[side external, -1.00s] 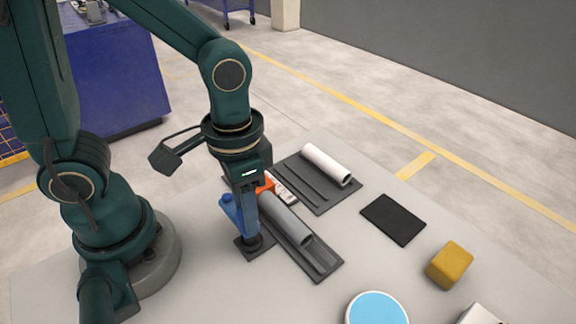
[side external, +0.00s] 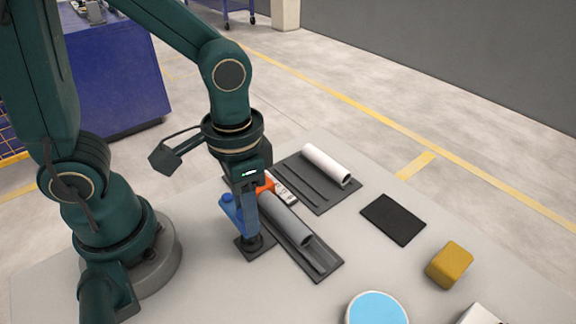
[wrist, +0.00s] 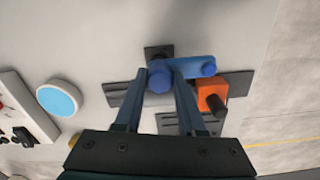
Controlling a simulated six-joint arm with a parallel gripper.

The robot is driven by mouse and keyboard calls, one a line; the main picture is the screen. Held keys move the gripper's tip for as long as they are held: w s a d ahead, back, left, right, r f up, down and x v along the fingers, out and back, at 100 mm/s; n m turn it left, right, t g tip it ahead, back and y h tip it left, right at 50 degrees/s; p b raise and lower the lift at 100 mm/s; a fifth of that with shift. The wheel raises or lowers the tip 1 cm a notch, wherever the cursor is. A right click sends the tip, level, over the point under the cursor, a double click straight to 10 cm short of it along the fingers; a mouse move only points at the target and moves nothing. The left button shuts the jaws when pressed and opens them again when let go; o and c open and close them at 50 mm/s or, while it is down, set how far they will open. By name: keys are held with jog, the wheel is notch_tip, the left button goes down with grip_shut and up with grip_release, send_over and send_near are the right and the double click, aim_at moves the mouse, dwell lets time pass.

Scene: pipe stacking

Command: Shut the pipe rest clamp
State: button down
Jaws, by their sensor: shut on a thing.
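The pipe rest (side external: 322,266) is a dark grooved plate with a grey pipe (side external: 288,220) lying along it. The clamp has a blue lever arm (wrist: 198,66) with a round blue knob (wrist: 160,78), and an orange block (wrist: 212,96) with a dark tip sits beside the arm. The orange part (side external: 265,186) also shows behind the pipe in the side view. My gripper (wrist: 158,72) points down at the clamp, its two fingers closed around the blue knob. In the side view my gripper (side external: 249,232) stands beside the pipe's left side and hides part of the clamp.
A second rest (side external: 325,204) with a white pipe (side external: 326,165) lies behind. A black pad (side external: 393,220), a yellow block (side external: 450,265) and a blue-topped round thing (side external: 377,308) are to the right. The table is clear in front of the rest.

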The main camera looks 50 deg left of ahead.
jog(key=shift+m, duration=0.3)
dwell(0.5)
jog(key=m, duration=0.8)
jog(key=shift+m, duration=0.4)
jog(key=m, duration=0.4)
jog(key=shift+w+m, duration=0.1)
jog(key=shift+m, duration=2.1)
jog(key=c, duration=0.5)
grip_release()
